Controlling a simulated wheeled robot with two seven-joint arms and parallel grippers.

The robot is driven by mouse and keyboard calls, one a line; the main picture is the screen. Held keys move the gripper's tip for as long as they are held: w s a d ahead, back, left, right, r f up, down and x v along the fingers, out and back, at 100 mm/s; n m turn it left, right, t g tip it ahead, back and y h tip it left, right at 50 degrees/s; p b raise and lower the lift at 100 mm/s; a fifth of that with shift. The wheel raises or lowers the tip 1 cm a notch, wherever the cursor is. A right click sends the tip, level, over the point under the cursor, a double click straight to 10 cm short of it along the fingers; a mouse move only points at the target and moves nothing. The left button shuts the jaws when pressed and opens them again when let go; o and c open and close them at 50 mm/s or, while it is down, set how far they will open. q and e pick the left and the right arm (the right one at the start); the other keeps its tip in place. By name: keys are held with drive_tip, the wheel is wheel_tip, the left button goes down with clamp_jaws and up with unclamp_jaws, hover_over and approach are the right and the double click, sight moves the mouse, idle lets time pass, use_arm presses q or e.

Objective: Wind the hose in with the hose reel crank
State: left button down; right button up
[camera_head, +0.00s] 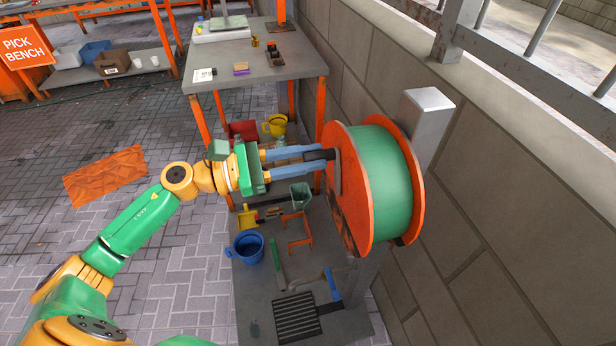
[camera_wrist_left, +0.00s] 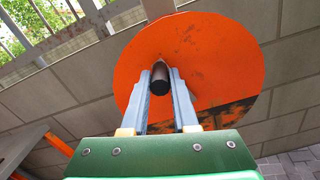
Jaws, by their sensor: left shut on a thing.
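The hose reel (camera_head: 350,205) has orange side discs and is mounted on a grey post by the wall. The green hose (camera_head: 378,170) is wound around its drum; no loose end of it shows. A grey crank arm (camera_head: 336,172) lies along the reel's near disc. My left gripper (camera_head: 317,156) is shut on the dark crank handle (camera_head: 323,154), at the upper part of the disc. In the left wrist view, the handle (camera_wrist_left: 160,80) sits between the two blue-grey fingers, with the orange disc (camera_wrist_left: 215,55) behind it. My right gripper is out of view.
A block wall (camera_head: 480,200) stands close behind the reel. A grey workbench (camera_head: 270,70) with small items is beyond. Below the arm, a low grey platform (camera_head: 262,310) holds a blue bucket (camera_head: 248,248) and tools. Paved floor at left is mostly open.

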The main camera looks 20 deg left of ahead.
use_arm(q)
drive_tip(key=shift+s+d+f+m, duration=0.2)
drive_tip(key=shift+s+m, duration=0.1)
drive_tip(key=shift+r, duration=0.2)
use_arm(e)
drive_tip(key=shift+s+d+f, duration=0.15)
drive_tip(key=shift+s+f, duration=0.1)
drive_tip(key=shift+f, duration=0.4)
use_arm(q)
drive_tip(key=c, duration=0.7)
unclamp_jaws()
drive_tip(key=shift+w, duration=0.1)
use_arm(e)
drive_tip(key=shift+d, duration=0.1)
use_arm(q)
drive_tip(key=b+v, duration=0.4)
drive_tip(key=v, duration=0.3)
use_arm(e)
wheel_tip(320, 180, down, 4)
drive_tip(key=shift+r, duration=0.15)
